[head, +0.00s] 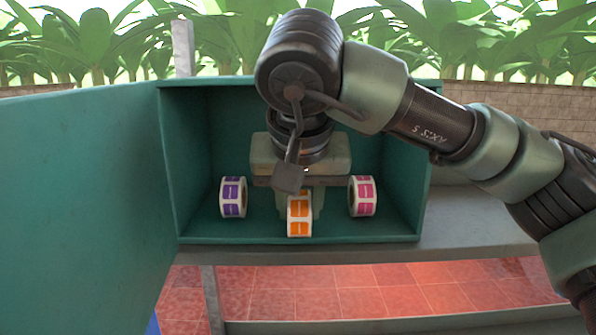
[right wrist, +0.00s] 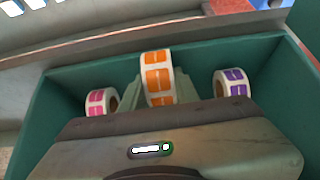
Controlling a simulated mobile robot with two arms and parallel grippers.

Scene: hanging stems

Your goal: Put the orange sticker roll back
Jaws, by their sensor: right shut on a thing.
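The orange sticker roll (head: 299,216) is at the front middle of the open green box (head: 205,240), between the other two rolls. My right gripper (head: 300,205) reaches into the box from above and is shut on the orange roll. In the right wrist view the orange roll (right wrist: 157,78) stands upright between the fingers (right wrist: 160,90). My wrist and gripper body hide part of the box's back. Whether the roll touches the box floor is hard to tell. My left gripper is not in view.
A purple sticker roll (head: 233,197) stands on the left in the box and a pink sticker roll (head: 362,196) on the right. The open green door (head: 80,200) fills the left side. A grey shelf (head: 470,235) supports the box.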

